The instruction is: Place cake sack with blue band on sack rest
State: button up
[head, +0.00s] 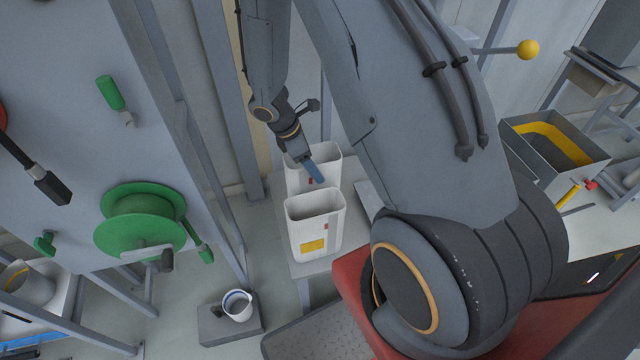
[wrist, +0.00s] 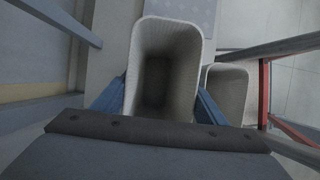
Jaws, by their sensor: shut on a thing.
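Two off-white, open-topped sacks stand close together in the head view. My gripper (head: 315,171) has blue fingers and reaches down to the rear sack (head: 330,154). In the wrist view my gripper (wrist: 158,106) is shut on this sack (wrist: 190,40), one finger on each side. Its mouth is open and its inside is dark. The front sack (head: 306,213) carries a yellow label and also shows in the wrist view (wrist: 230,88), beside the held one. No blue band is visible on either sack. I cannot tell which surface is the sack rest.
A pale bench (head: 303,269) is under the front sack, with a light plate (head: 367,197) to the right. A green reel (head: 139,220) hangs on the left panel. A white pot (head: 238,306) sits on a grey block below. A metal bin (head: 590,168) stands right.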

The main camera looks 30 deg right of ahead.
notch_tip(320, 180, down, 6)
jog(key=p, duration=0.1)
dwell(0.4)
jog(key=shift+f, duration=0.15)
jog(key=o, duration=1.4)
